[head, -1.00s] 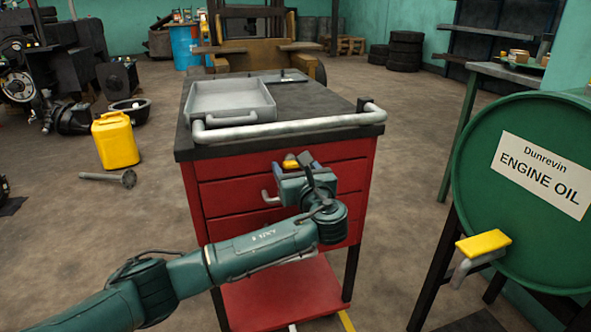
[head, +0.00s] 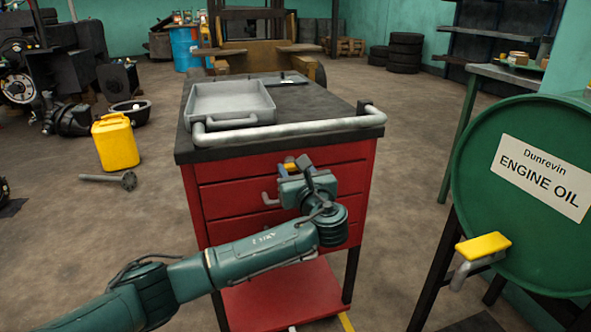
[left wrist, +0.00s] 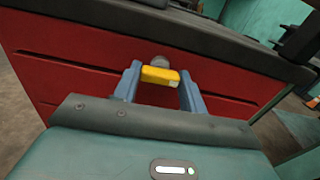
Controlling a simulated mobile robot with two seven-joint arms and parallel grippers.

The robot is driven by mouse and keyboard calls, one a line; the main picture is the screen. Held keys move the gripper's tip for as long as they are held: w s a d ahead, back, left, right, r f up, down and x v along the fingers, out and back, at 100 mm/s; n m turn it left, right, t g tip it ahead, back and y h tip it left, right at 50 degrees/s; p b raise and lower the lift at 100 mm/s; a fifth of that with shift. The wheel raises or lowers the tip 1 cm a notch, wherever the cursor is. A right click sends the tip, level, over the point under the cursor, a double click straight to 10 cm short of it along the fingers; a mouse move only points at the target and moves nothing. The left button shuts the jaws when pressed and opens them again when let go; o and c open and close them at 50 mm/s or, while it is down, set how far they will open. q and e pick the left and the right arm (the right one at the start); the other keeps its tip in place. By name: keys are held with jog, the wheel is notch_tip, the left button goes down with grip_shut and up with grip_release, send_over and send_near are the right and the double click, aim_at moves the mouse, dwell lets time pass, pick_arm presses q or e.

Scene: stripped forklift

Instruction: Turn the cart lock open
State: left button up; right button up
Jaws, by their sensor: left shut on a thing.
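The cart lock is a small yellow piece (head: 291,166) on the upper front of the red cart (head: 230,215). In the left wrist view the yellow lock handle (left wrist: 160,76) lies crosswise, with a round grey part behind it. My left gripper (head: 296,167) is at the top drawer, its two blue fingers on either side of the lock. In the left wrist view the left gripper (left wrist: 159,85) is shut on the yellow lock, holding it by its ends. My right gripper is not in view.
A grey tray (head: 230,102) sits on the dark cart top behind a pale push bar (head: 290,127). A green engine oil drum (head: 530,200) with a yellow-handled tap (head: 483,245) stands to the right. A yellow can (head: 116,142) stands on the floor to the left.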

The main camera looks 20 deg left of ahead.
pick_arm(q)
jog(key=shift+n+p, duration=0.5)
jog(key=shift+n, duration=0.4)
jog(key=n+p, duration=0.1)
jog(key=n, duration=0.1)
jog(key=shift+n, duration=0.3)
jog(key=n, duration=0.2)
jog(key=shift+f+n, duration=0.1)
jog(key=shift+n, duration=0.3)
jog(key=shift+n+b, duration=1.65)
jog(key=shift+n, duration=3.45)
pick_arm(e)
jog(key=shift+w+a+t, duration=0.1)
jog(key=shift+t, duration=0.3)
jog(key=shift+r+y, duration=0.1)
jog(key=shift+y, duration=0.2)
pick_arm(q)
jog(key=o, duration=1)
